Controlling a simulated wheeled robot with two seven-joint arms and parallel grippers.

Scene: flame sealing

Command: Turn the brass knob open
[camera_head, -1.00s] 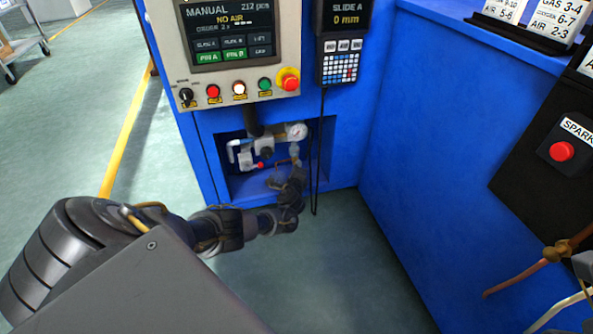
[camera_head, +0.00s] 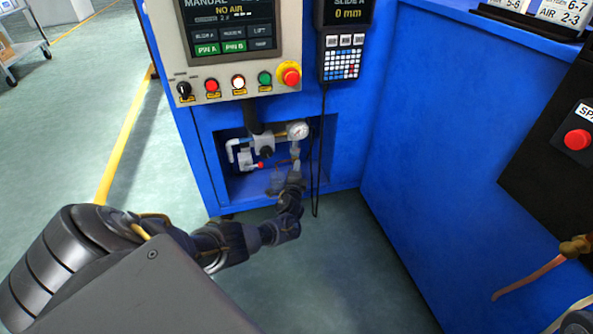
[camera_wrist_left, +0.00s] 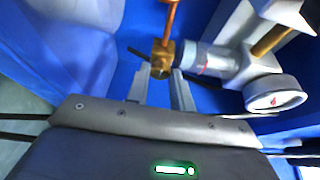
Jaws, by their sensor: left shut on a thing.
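The brass knob (camera_wrist_left: 161,64) is a small block-like brass piece at the top middle of the left wrist view. It sits at the end of a grey fitting with a white gauge beside it. My left gripper (camera_wrist_left: 160,84) has its two fingers on either side of it and is shut on it. In the head view my left gripper (camera_head: 284,172) reaches into the recess of the blue cabinet, below the gauge (camera_head: 297,130). The knob is too small and hidden to make out there.
A copper tube (camera_wrist_left: 170,20) rises behind the knob. Grey pipes and a valve with a red tip (camera_head: 261,165) fill the recess left of my gripper. A black cable (camera_head: 322,150) hangs at its right. The control panel (camera_head: 235,45) is above.

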